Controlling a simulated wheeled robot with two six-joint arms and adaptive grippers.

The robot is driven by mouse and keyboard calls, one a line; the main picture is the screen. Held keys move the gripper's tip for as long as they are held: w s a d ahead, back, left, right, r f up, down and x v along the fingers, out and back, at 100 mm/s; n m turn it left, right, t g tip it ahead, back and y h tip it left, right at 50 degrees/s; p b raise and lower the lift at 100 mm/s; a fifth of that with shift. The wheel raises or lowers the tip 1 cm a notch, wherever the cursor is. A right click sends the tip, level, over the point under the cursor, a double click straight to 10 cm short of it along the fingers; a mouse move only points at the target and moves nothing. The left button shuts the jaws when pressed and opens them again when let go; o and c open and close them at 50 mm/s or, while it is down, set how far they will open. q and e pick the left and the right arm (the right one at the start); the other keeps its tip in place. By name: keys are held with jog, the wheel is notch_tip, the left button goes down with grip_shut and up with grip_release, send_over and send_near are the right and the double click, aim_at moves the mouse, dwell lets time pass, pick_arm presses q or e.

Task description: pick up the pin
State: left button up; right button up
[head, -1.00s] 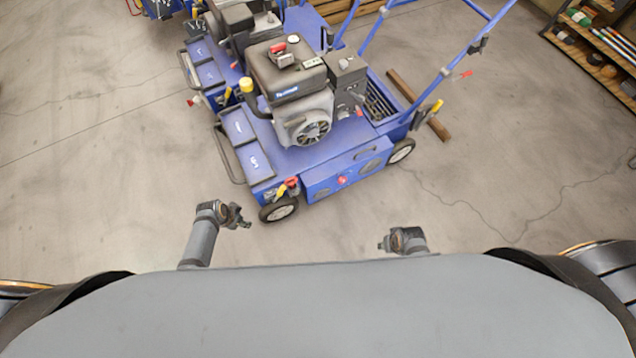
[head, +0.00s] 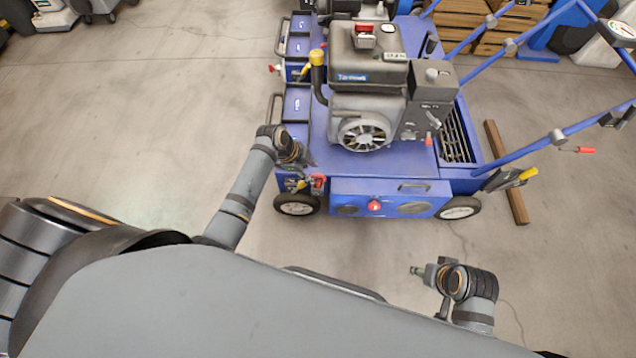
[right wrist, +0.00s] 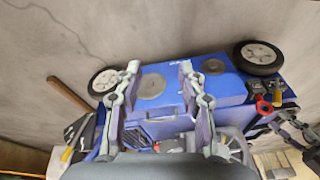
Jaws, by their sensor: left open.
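A small red part (head: 318,181) with a yellow piece (head: 301,185) beside it sits at the blue aerator's (head: 395,188) near left corner, above the wheel. I cannot tell for sure which small part is the pin. The red part also shows in the right wrist view (right wrist: 263,107). My left gripper (head: 308,160) is open, just above this corner and close to the red part; its fingers are small and dark here. My right gripper (right wrist: 160,70) is open and empty, apart from the aerator; in the head view it (head: 416,270) is in front of the machine.
An engine (head: 368,85) stands on the aerator. Its blue handle bars (head: 560,135) reach right. A wooden beam (head: 506,172) lies on the floor at its right. Another blue machine (head: 298,48) stands behind.

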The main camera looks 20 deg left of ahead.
aim_at(318, 175)
pick_arm(q)
jog(key=b+x, duration=0.2)
jog(key=x, duration=0.2)
jog(key=shift+w+d+f+b, duration=0.15)
jog(key=shift+w+d+b, duration=0.15)
jog(key=shift+b, duration=0.1)
jog(key=shift+d+f, duration=0.1)
jog(key=shift+f, duration=0.15)
pick_arm(e)
jog(key=f, duration=0.1)
jog(key=f+t, duration=0.1)
jog(key=a+f, duration=0.1)
jog(key=shift+w+t+y, duration=0.3)
jog(key=shift+w+t, duration=0.1)
pick_arm(q)
jog(key=shift+c, duration=0.2)
grip_shut()
